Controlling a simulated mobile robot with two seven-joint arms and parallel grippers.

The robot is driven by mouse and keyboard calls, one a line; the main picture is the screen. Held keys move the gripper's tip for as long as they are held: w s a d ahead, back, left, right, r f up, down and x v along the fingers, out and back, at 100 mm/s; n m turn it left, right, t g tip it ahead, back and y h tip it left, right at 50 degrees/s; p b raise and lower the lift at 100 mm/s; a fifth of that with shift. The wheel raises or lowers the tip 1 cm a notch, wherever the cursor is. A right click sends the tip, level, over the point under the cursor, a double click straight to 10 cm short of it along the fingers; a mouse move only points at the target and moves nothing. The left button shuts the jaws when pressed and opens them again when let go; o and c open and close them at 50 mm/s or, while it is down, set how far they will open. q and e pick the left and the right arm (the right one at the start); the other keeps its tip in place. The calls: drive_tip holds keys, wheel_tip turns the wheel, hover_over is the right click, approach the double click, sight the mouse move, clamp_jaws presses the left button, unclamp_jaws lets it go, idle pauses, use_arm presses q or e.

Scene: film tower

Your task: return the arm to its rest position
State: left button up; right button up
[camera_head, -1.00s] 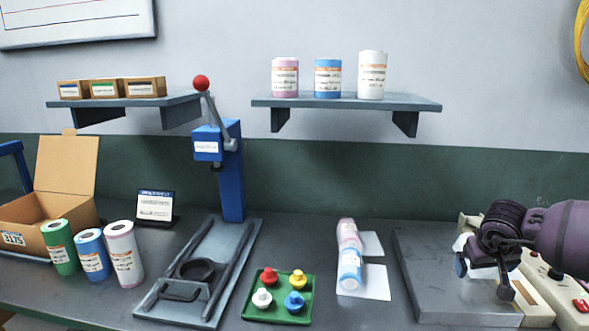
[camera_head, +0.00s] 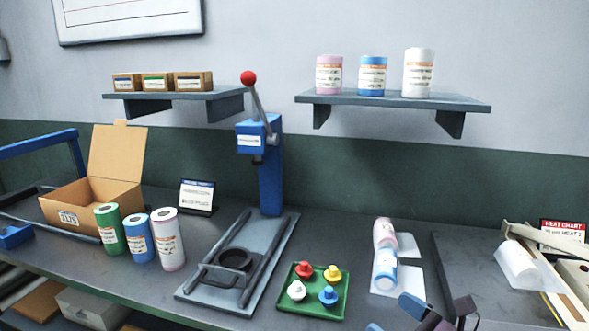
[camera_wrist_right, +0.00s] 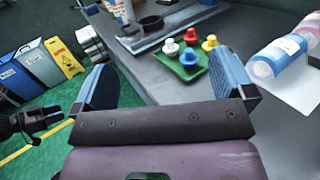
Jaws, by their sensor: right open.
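My right gripper (camera_wrist_right: 165,82) is open in the right wrist view, with nothing between its two blue-padded fingers. In the head view it shows at the bottom edge (camera_head: 440,318), in front of the workbench and right of the green tray (camera_head: 289,306). My left gripper is out of the head view. A dark arm end (camera_wrist_right: 32,120) at the left of the right wrist view looks like my left gripper, too small to tell its jaws.
The blue press (camera_head: 268,180) stands mid-bench. Rolls lie on a white sheet (camera_head: 412,282) near my right gripper. Canisters (camera_head: 167,240) and an open carton (camera_head: 75,205) stand left. Bins (camera_wrist_right: 65,58) stand on the green floor.

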drive_tip(key=s+d+f+m+h, duration=0.3)
drive_tip(key=d+m+h, duration=0.15)
drive_tip(key=m, duration=0.55)
drive_tip(key=s+d+f+m+g+h, duration=0.1)
drive_tip(key=s+d+f+m+h, duration=0.15)
drive_tip(key=m+h, duration=0.55)
drive_tip(key=s+d+f+m+h, duration=0.2)
drive_tip(key=s+d+m+h, duration=0.15)
drive_tip(key=m, duration=0.85)
drive_tip(key=s+f+m+g+y, duration=0.1)
drive_tip(key=s+f+m+g, duration=0.35)
drive_tip(key=s+m, duration=0.35)
drive_tip(key=s+f+m+g+y, duration=0.2)
drive_tip(key=s+f+m+g, duration=0.3)
drive_tip(key=s, duration=0.6)
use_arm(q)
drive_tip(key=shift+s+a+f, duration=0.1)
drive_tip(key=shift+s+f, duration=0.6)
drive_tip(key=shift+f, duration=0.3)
use_arm(e)
drive_tip(key=w+f+t, duration=0.7)
drive_tip(key=w+f, duration=0.1)
drive_tip(key=f, duration=0.1)
drive_tip(key=shift+a, duration=0.35)
